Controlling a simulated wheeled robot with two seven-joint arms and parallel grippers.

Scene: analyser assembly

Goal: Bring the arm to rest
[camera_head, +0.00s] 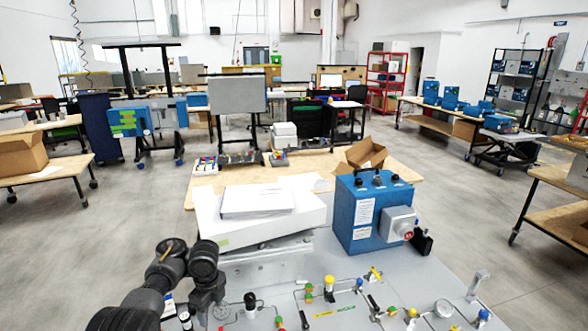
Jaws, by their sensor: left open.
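My left arm comes in from the lower left, dark grey and black, bent at a raised joint. My left gripper (204,316) hangs down from it at the bottom edge, over the left end of the grey panel (262,271). It is small and partly cut off by the frame; its jaws are open, and I see nothing held between them. The arm's lower links hide part of the panel's left side. My right gripper is out of view.
Behind stand a white box (310,216) and a blue analyser box (357,228). A wooden table (205,183) with an open carton (361,155) is beyond.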

